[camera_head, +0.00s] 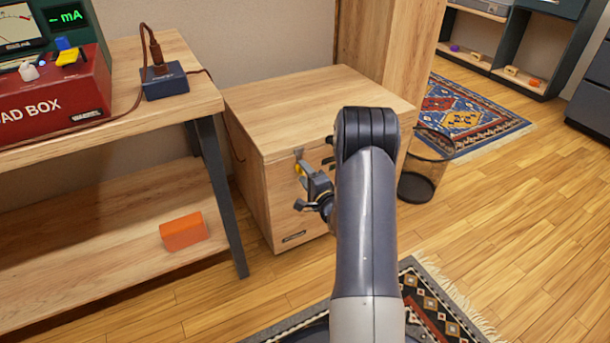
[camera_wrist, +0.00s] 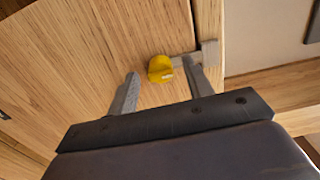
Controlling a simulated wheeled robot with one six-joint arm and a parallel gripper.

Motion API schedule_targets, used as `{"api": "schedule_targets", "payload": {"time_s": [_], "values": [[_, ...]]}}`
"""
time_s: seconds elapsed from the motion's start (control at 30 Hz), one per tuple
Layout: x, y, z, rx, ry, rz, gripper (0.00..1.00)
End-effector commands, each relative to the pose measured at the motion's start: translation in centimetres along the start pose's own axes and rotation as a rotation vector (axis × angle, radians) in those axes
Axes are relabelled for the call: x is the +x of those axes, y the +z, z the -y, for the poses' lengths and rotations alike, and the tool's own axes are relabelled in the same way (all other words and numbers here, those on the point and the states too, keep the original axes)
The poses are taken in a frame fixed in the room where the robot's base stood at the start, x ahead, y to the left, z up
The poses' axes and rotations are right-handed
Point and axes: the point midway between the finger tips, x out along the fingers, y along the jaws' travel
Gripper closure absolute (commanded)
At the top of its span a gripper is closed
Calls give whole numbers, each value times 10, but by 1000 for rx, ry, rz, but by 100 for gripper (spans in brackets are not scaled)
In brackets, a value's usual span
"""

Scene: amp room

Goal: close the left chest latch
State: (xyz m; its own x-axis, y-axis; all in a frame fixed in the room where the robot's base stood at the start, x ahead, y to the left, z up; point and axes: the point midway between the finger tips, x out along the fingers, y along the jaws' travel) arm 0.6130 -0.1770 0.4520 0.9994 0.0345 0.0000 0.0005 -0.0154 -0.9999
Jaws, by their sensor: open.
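The wooden chest (camera_head: 255,185) stands on the floor in the head view, its lid (camera_head: 310,105) down. The left chest latch (camera_head: 298,160) is on the upper front of the chest, a metal piece with a yellow part. In the wrist view the yellow latch part (camera_wrist: 160,68) lies just beyond and between my fingertips, with its metal plate (camera_wrist: 208,54) at the right, near the right finger. My gripper (camera_head: 312,190) is open in front of the latch; in the wrist view its two fingers (camera_wrist: 163,85) stand apart. I cannot tell whether a finger touches the latch. My arm hides the chest's right front.
A wooden bench (camera_head: 205,88) with a red load box (camera_head: 50,100) stands left of the chest; an orange block (camera_head: 183,231) lies on its lower shelf. A wire basket (camera_head: 425,165) stands right of the chest. Patterned rugs (camera_head: 455,112) lie on the wooden floor.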

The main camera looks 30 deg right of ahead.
Motion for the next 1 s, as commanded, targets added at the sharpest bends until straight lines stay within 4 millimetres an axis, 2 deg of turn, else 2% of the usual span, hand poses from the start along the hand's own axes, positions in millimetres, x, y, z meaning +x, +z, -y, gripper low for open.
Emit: {"api": "schedule_targets", "payload": {"time_s": [0.17, 0.4, 0.6, 0.77, 1.0], "values": [[-20, -1, 1, 2, 4, -3, 51], [-69, -1, 1, 3, 5, -3, 51], [-98, -1, 0, 2, 4, -3, 51], [-107, 0, 0, 1, 2, -1, 51], [-107, 0, 0, 0, 1, 0, 51]]}}
